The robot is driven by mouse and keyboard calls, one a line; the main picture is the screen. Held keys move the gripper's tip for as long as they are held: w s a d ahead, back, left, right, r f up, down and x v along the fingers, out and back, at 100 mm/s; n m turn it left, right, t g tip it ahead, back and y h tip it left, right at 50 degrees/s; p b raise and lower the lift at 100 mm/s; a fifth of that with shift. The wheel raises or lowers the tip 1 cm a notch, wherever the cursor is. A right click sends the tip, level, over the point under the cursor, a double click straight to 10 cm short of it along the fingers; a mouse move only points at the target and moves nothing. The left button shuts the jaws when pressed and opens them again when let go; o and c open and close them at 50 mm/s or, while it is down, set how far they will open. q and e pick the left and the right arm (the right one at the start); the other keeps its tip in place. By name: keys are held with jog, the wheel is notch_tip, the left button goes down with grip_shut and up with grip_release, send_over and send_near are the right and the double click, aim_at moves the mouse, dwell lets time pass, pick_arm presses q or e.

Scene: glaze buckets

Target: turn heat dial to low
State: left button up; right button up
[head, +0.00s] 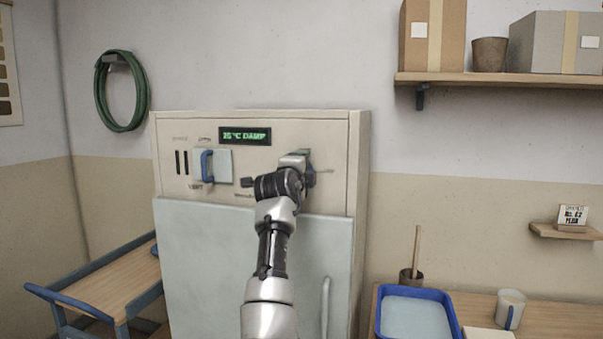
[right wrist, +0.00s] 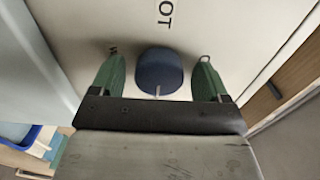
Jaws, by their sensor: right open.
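The heat dial (right wrist: 161,70) is a round dark blue knob in the right wrist view, on the cream cabinet front. A short white mark shows at its lower edge, toward my gripper's palm. Part of a label reading "OT" (right wrist: 165,13) is printed above it. My right gripper (right wrist: 158,56) is open, with one green finger on each side of the dial and a visible gap to each. In the head view my right gripper (head: 306,160) is at the upper right of the cabinet front and hides the dial. My left gripper is out of view.
The cabinet (head: 260,122) has a green display (head: 245,136) reading about "35 °C DAMP" and a blue-handled vent plate (head: 222,165). A cart (head: 110,290) stands at left. A blue tray (head: 455,325) and a mug (head: 511,307) are on the right table.

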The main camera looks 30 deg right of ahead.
jog(key=shift+a, duration=0.15)
jog(key=b+v, duration=0.4)
jog(key=v, duration=0.6)
jog(key=shift+s+a, duration=0.15)
jog(key=shift+s, duration=0.15)
